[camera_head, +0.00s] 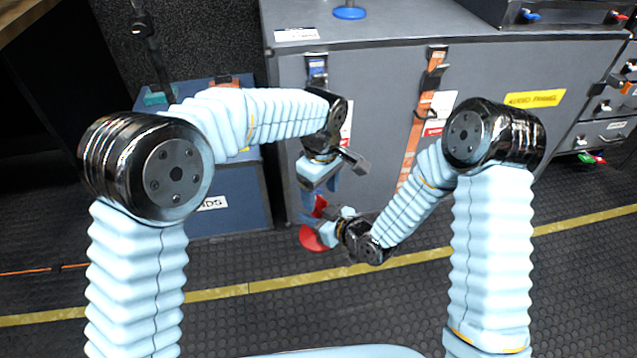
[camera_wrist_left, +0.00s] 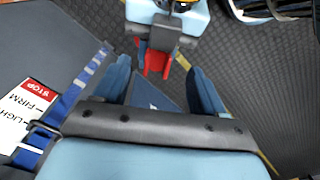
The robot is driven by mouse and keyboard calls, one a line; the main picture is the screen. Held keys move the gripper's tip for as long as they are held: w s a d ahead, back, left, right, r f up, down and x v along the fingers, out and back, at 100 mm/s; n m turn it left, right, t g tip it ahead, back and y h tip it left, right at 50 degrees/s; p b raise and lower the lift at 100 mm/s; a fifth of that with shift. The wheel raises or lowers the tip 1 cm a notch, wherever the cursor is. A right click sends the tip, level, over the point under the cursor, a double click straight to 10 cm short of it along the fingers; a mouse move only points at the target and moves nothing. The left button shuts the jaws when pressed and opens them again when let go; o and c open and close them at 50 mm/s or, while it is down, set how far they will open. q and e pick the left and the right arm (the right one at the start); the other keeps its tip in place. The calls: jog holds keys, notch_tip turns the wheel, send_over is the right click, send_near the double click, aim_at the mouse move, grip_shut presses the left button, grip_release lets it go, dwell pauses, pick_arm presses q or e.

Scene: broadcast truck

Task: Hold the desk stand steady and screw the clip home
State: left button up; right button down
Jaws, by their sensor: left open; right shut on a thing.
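A red desk stand (camera_head: 312,239) with a round base shows near the middle of the head view, in front of the grey case. My right gripper (camera_head: 331,228) is shut on it from the right and hides part of it. A red forked part, seemingly the clip (camera_head: 319,206), rises above; it also shows in the left wrist view (camera_wrist_left: 157,64). Whether it is fully seated cannot be told. My left gripper (camera_head: 322,184) is open, pointing down just above the red part. In the left wrist view its spread fingers (camera_wrist_left: 163,92) stand apart from the red part.
A large grey case (camera_head: 370,110) with orange and blue straps stands right behind the grippers. A blue round-based item (camera_head: 349,13) sits on top. A blue case (camera_head: 240,190) stands to the left. The dark studded floor (camera_head: 300,310) with a yellow line is open in front.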

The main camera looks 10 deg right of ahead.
aim_at(318, 207)
pick_arm(q)
jog(key=shift+w+a+r+n, duration=0.1)
jog(key=shift+r+n, duration=0.3)
jog(key=shift+r, duration=0.15)
jog(key=shift+w+a+r+n, duration=0.1)
jog(key=shift+w+r+n, duration=0.1)
jog(key=shift+r, duration=0.3)
jog(key=shift+w+a+r+n, duration=0.1)
jog(key=shift+r+n, duration=0.1)
jog(key=shift+r, duration=0.3)
jog(key=shift+f, duration=4.05)
jog(key=c, duration=1.2)
